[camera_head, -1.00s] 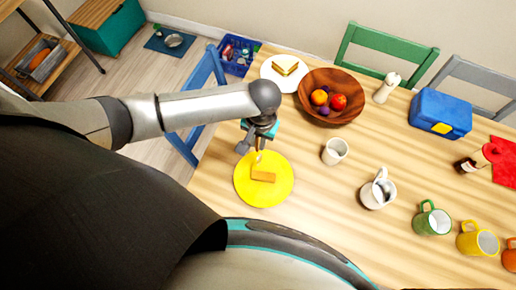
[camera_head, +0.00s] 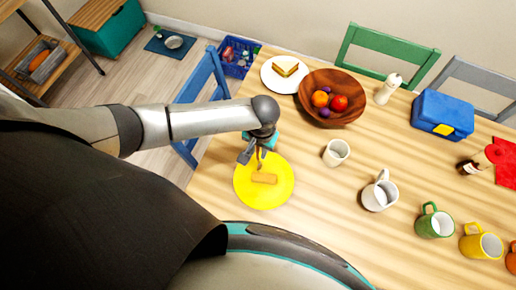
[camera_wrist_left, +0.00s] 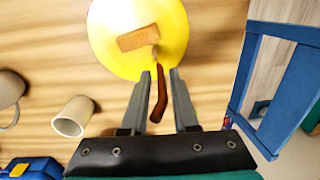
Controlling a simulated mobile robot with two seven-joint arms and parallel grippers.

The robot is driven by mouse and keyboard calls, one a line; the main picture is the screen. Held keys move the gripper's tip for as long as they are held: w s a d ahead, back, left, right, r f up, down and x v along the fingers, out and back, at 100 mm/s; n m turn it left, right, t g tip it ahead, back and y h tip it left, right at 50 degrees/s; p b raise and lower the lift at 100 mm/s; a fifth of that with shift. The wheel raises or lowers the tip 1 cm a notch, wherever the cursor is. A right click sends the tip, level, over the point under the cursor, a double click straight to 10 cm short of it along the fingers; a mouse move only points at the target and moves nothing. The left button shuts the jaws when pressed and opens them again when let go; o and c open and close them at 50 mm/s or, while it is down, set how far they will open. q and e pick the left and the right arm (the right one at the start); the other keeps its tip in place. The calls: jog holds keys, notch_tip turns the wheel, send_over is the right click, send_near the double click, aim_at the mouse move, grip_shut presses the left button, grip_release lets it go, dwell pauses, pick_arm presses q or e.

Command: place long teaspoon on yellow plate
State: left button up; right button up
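The yellow plate (camera_head: 247,190) lies on the table's near left part. A tan cake-like block (camera_head: 264,178) lies on it; both also show in the left wrist view, the plate (camera_wrist_left: 108,52) and the block (camera_wrist_left: 138,38). A teaspoon with a brown handle (camera_wrist_left: 158,98) points its metal end at the block, over the plate's edge. Its handle lies between the fingers of my left gripper (camera_wrist_left: 159,74), with gaps on both sides. The gripper looks open around it, above the plate's far left edge in the head view (camera_head: 256,157). Whether the spoon touches the plate is unclear. My right gripper is not in view.
A white cup (camera_head: 336,153), a white jug (camera_head: 379,193) and a green mug (camera_head: 434,222) stand right of the plate. A wooden bowl of fruit (camera_head: 331,95) and a white plate with a sandwich (camera_head: 273,78) are behind. A blue chair (camera_head: 203,85) stands at the left edge.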

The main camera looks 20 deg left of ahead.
pick_arm(q)
jog(key=shift+o, duration=1.3)
jog(key=r, duration=0.4)
jog(key=r+p, duration=0.1)
jog(key=r, duration=0.3)
jog(key=r+p, duration=0.1)
jog(key=r, duration=0.3)
jog(key=shift+d+r, duration=0.2)
jog(key=shift+d, duration=0.1)
